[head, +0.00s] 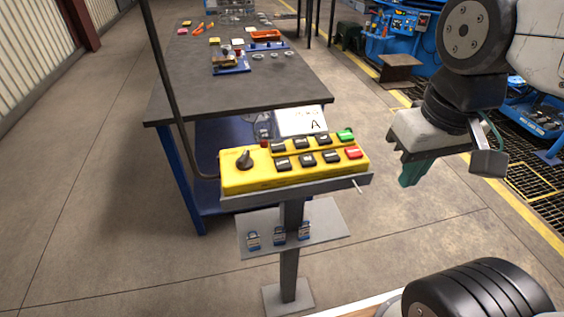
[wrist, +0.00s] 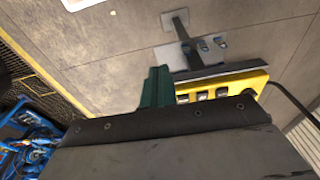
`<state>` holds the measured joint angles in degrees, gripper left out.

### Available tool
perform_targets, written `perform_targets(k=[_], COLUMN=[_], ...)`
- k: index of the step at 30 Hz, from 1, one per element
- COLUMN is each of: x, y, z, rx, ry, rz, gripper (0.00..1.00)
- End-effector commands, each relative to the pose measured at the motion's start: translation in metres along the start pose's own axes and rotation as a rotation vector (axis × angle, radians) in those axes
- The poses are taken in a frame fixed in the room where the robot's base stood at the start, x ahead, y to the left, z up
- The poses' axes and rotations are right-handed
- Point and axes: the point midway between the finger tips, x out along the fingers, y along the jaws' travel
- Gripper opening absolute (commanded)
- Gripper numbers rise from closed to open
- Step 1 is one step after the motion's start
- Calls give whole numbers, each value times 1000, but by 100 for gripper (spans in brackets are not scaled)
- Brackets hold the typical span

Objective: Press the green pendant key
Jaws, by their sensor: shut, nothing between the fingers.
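The yellow pendant box (head: 292,167) rests on a tray on a grey post. It has a black rotary knob (head: 245,160) at its left end and two rows of keys. The green key (head: 345,135) is at the far right of the back row, with a red key (head: 354,153) in front of it. My gripper (head: 408,181) is to the right of the box, apart from it, with its green fingers shut and empty. In the wrist view the shut fingers (wrist: 155,88) stand beside the yellow box (wrist: 222,86); the green key cannot be made out there.
Below the box, a shelf (head: 322,224) on the post holds several small padlocks. A dark-topped workbench (head: 240,90) with small parts stands behind. A white card marked A (head: 300,121) is behind the box. Blue machinery (head: 400,25) stands at the back right. Floor at left is clear.

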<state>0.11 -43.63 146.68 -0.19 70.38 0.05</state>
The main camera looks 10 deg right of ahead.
Motion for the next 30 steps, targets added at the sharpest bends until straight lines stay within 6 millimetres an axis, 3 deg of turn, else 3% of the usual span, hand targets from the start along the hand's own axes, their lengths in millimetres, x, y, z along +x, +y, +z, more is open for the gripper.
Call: perform_targets(k=[11,16,23,30], x=[4,15,27,40], y=[5,15,20,29], z=[-1,-16,-63,-132], rx=[26,107,327,625], ry=[-23,-104,-208,-277], rz=[3,-16,-162,-371], gripper=[0,0,0,0])
